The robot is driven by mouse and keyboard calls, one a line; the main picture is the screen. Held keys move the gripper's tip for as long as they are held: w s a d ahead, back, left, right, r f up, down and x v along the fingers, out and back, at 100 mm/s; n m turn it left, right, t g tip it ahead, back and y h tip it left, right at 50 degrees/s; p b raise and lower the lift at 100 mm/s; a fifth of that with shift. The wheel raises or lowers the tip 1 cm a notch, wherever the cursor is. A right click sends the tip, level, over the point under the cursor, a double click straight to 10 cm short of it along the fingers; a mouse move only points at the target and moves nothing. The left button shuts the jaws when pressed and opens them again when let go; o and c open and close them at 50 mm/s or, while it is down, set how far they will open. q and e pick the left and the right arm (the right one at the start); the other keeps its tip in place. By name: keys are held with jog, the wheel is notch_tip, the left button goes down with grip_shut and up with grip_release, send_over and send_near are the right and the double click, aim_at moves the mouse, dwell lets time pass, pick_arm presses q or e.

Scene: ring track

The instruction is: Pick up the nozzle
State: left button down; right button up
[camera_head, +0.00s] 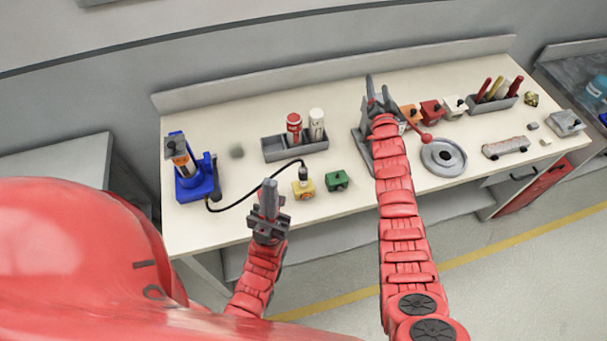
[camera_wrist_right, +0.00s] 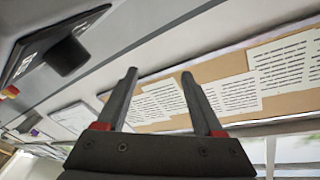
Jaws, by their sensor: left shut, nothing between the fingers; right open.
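A small brass-coloured piece (camera_head: 531,99) sits at the right end of the bench and may be the nozzle, but it is too small to be sure. My right gripper (camera_head: 378,92) is raised over the middle of the bench, well left of that piece. It is open, and the right wrist view shows its two fingers (camera_wrist_right: 159,73) apart with nothing between them. My left gripper (camera_head: 268,195) is shut and empty, pointing up near the bench's front edge.
The bench (camera_head: 240,212) also carries a blue device (camera_head: 195,180) with a cable, a grey bottle holder (camera_head: 283,151), yellow (camera_head: 303,189) and green (camera_head: 337,181) blocks, a round grey dish (camera_head: 443,157) and a tool tray (camera_head: 492,104). A papered board (camera_wrist_right: 230,88) hangs beyond my right fingers.

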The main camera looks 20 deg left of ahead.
jog(key=w+a+m+g+h, duration=0.3)
jog(key=w+m, duration=0.1)
jog(key=m, duration=0.1)
jog(key=r+m+g+h, duration=0.1)
jog(key=m+g+h, duration=0.2)
jog(key=m+g, duration=1.05)
send_over(303, 175)
jog(key=w, duration=0.1)
jog(key=n+g, duration=0.1)
jog(key=n, duration=0.1)
jog(key=f, duration=0.2)
jog(key=f+b, duration=0.1)
jog(key=f, duration=0.1)
jog(key=shift+w+d+f, duration=0.1)
jog(key=shift+w+d, duration=0.15)
jog(key=shift+d, duration=0.1)
notch_tip(303, 175, down, 6)
jog(key=b, duration=0.4)
jog(key=shift+r, duration=0.25)
notch_tip(303, 175, down, 2)
jog(key=shift+a, duration=0.1)
jog(key=shift+a+f+p, duration=0.1)
jog(key=shift+f+p, duration=0.1)
jog(key=shift+p, duration=0.35)
jog(key=f, duration=0.1)
jog(key=f+p, duration=0.2)
jog(key=shift+s+a+f, duration=0.1)
jog(key=shift+a+f, duration=0.2)
jog(key=shift+f, duration=0.6)
